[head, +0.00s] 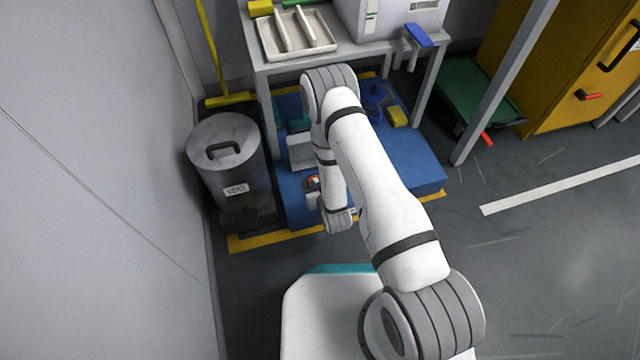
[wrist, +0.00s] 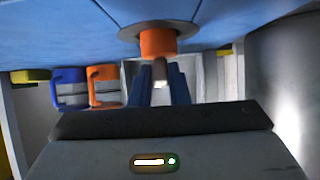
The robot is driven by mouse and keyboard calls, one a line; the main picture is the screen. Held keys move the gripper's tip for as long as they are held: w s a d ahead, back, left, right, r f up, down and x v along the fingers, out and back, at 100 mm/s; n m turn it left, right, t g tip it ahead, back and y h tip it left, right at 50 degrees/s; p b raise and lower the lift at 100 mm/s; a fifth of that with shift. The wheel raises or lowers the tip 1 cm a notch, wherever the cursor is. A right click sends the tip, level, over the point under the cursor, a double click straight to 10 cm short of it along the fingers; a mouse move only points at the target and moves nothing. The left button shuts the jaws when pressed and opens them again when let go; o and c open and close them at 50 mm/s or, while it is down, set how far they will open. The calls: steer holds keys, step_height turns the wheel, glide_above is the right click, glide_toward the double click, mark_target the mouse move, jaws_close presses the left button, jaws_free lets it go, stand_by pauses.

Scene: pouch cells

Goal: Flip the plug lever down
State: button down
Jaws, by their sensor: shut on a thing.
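In the wrist view an orange plug (wrist: 157,42) with a dark round flange sits against the blue surface. A narrow grey lever (wrist: 160,72) with a pale end shows just below it. The two dark fingers of my gripper (wrist: 161,84) stand on either side of this lever and are shut on it. The fingers hide part of it, so its exact tilt cannot be told. In the head view a small orange-red part (head: 312,182) shows beside my wrist, low over the blue platform (head: 410,168). My arm hides the fingertips there.
A grey lidded bin (head: 228,155) stands left of the platform. A workbench with a pale tray (head: 268,48) stands over its back part. A blue item (wrist: 69,88) and an orange item (wrist: 104,85) with handles show left of the fingers. Open floor lies to the right.

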steer(key=shift+f, duration=0.1)
steer(key=c, duration=1.4)
jaws_free()
steer(key=shift+o, duration=0.2)
steer(key=p+v, duration=0.3)
steer(key=v, duration=0.3)
steer(key=shift+s+d+r, duration=0.1)
steer(key=shift+s+r, duration=0.15)
steer(key=shift+r, duration=0.05)
steer(key=shift+s+d+r, duration=0.15)
steer(key=shift+s+r, duration=0.05)
steer(key=shift+s, duration=0.3)
